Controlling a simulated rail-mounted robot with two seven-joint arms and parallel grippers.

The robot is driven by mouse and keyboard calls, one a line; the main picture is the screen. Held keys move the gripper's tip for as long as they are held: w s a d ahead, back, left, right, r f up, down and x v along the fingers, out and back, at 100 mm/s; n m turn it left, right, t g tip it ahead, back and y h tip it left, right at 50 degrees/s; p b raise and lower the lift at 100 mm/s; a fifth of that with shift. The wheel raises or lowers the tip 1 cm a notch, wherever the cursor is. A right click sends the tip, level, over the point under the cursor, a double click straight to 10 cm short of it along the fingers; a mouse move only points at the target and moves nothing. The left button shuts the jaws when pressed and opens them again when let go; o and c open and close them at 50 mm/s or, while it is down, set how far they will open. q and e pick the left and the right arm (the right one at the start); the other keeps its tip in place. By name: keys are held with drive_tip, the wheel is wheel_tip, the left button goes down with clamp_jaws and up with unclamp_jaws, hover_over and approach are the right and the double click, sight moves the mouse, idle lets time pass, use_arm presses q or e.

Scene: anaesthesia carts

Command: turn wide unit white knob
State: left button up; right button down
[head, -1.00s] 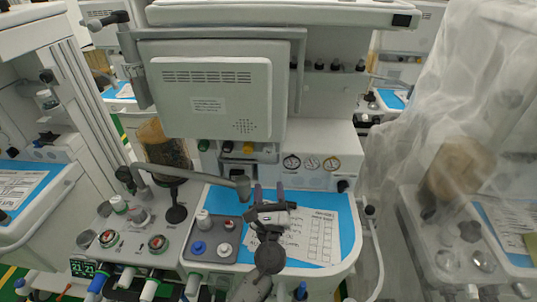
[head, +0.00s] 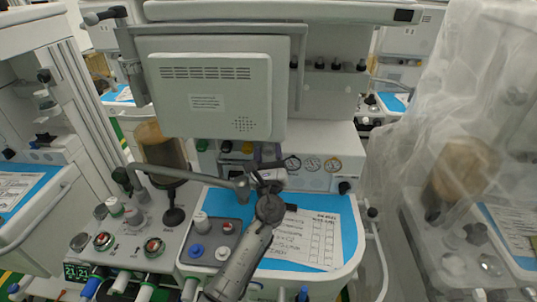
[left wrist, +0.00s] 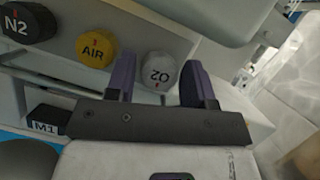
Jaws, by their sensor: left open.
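The white knob (left wrist: 161,71), marked O2, is on the front of the middle unit in the left wrist view. It is the rightmost in a row with the yellow AIR knob (left wrist: 96,48) and the dark N2 knob (left wrist: 28,22). My left gripper (left wrist: 157,77) is open, its purple fingers on either side of the white knob; I cannot tell whether they touch it. In the head view my left gripper (head: 267,154) is raised in front of the knob row and largely hides the white knob; the yellow knob (head: 247,148) shows to its left.
A grey jointed pipe (head: 205,180) ends close to the left of my gripper. A large grey monitor (head: 215,90) hangs above the knobs. Three round gauges (head: 312,164) are to the right. A blue worktop (head: 348,232) with papers lies below.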

use_arm(q)
drive_tip(key=c, duration=0.7)
drive_tip(key=shift+o, duration=0.2)
drive_tip(key=n, duration=0.1)
drive_tip(key=n+y+b, duration=0.1)
drive_tip(key=n+b, duration=0.1)
drive_tip(key=shift+d+f+n+g+y, duration=0.1)
drive_tip(key=shift+f+n+g+y, duration=0.2)
drive_tip(key=shift+y, duration=0.1)
drive_tip(key=shift+r+n+y+b, duration=0.15)
drive_tip(key=shift+n+y+b, duration=0.25)
drive_tip(key=shift+n, duration=0.7)
drive_tip(key=shift+r+n+g+y, duration=0.15)
drive_tip(key=shift+n+g+y, duration=0.35)
drive_tip(key=shift+n, duration=0.5)
drive_tip(key=o, duration=0.7)
drive_tip(key=shift+c, duration=0.2)
